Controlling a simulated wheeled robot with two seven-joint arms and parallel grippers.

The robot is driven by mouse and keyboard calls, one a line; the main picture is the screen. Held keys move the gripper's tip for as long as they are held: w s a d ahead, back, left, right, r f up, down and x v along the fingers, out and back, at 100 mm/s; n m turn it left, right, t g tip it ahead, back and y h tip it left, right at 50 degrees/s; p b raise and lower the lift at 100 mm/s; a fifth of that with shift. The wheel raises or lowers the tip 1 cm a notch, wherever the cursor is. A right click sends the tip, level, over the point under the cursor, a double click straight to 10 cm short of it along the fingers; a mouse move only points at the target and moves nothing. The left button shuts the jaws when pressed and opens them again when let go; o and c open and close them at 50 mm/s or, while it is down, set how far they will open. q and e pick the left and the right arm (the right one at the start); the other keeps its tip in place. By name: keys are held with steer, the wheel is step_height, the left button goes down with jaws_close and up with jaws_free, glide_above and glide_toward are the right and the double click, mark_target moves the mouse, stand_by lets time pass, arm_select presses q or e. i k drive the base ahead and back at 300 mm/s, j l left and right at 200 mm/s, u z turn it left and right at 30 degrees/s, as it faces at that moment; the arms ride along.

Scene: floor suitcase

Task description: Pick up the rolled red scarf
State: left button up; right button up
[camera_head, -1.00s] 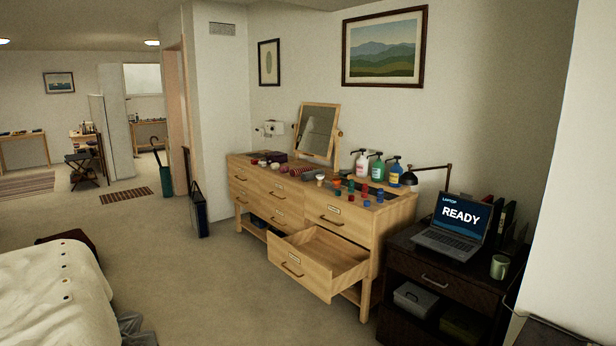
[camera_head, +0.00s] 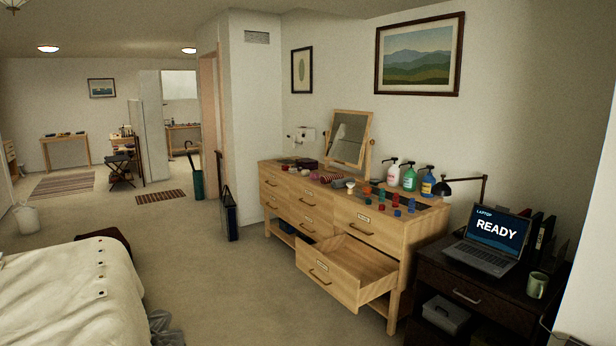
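No thing in view is clearly the rolled red scarf. Small red items lie among the things on top of the light wood dresser (camera_head: 350,213), including a red-and-white striped piece (camera_head: 328,178), too small to tell what it is. A dark red-brown object (camera_head: 105,238) shows partly behind the bed's far end, mostly hidden. Neither of my grippers shows in the head view.
The dresser's lower right drawer (camera_head: 335,283) stands open, jutting over the floor. A dark nightstand (camera_head: 480,290) with a laptop (camera_head: 497,232) is at right. The bed (camera_head: 70,295) fills the lower left. Carpet (camera_head: 230,285) between bed and dresser is clear.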

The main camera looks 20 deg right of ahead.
mark_target(327, 179)
steer(key=i+l+z, duration=0.25)
steer(key=i, duration=0.25)
steer(key=i+l+z, duration=0.2)
steer(key=i, duration=0.3)
steer(key=i+z, duration=0.25)
steer(key=i, duration=0.25)
steer(key=i+z, duration=0.2)
steer(key=i, duration=0.35)
steer(key=i+j+z, duration=0.25)
steer(key=i, duration=0.25)
steer(key=i+j+z, duration=0.2)
steer(key=i, duration=0.35)
steer(key=i+j+z, duration=0.25)
steer(key=i, duration=0.2)
steer(key=i+j+z, duration=0.2)
steer(key=i+j, duration=0.2)
steer(key=i+l, duration=0.05)
steer(key=i, duration=0.05)
